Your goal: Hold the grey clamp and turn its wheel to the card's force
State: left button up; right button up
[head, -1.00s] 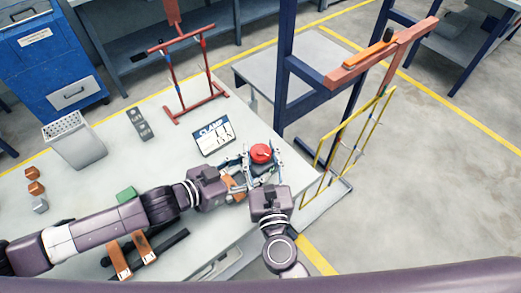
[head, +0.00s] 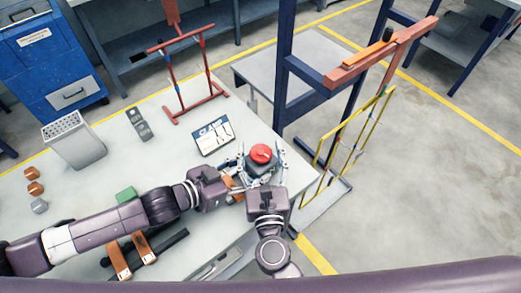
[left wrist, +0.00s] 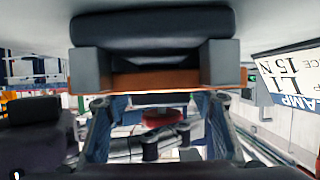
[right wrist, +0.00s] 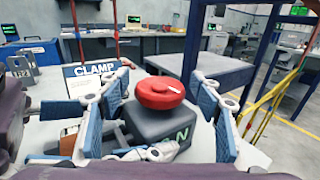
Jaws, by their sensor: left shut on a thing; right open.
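The grey clamp (right wrist: 150,126) stands upright near the table's front right corner, its round red wheel (head: 261,153) on top. The wheel also shows in the left wrist view (left wrist: 160,117). My left gripper (head: 240,180) reaches in from the left, low down, shut on the clamp's body; the contact is mostly hidden. My right gripper (right wrist: 163,108) is open, with one finger on each side of the wheel and gaps between them. The card (head: 213,135) stands behind the clamp. In the left wrist view it appears upside down and partly cut off, seeming to read 15 N (left wrist: 290,72).
A red rack (head: 190,85) stands behind the card. A yellow frame (head: 350,150) hangs from a post right of the table.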

jog(key=s, duration=1.2)
jog(key=shift+d, duration=0.35)
